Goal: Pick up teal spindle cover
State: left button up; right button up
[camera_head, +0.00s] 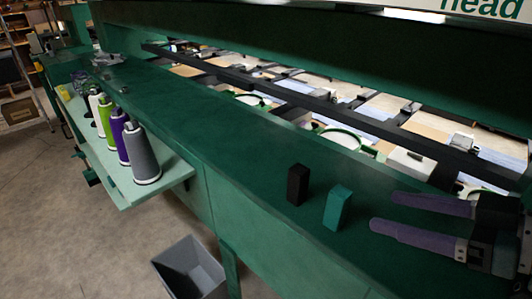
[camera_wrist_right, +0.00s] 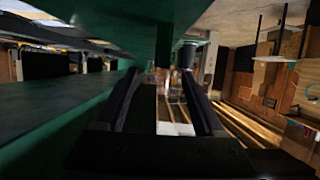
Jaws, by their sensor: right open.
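The teal spindle cover (camera_head: 338,207) is a small upright teal block on the dark green machine ledge. A similar black block (camera_head: 298,185) stands just left of it and a little behind, apart from it. My right gripper (camera_head: 382,211) comes in from the right with two purple-grey fingers spread apart and empty. Its fingertips point left towards the teal cover, with a short gap between. In the right wrist view the open fingers (camera_wrist_right: 160,72) show nothing held, and I cannot make out the teal cover there. My left gripper is not in view.
A pale green side shelf (camera_head: 110,178) holds several thread cones, the nearest a grey one (camera_head: 142,155). A grey bin (camera_head: 190,270) stands on the floor below. Dark rails and frames (camera_head: 270,85) run behind the ledge (camera_head: 215,140). The ledge left of the black block is mostly clear.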

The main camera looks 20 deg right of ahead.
aim_at(348, 203)
jog(key=x, duration=0.5)
jog(key=b+x, duration=0.1)
jog(key=x, duration=0.3)
jog(key=shift+w+a+f, duration=0.1)
jog(key=shift+w+a, duration=0.2)
jog(key=shift+a, duration=0.05)
jog(key=shift+c, duration=0.2)
grip_shut()
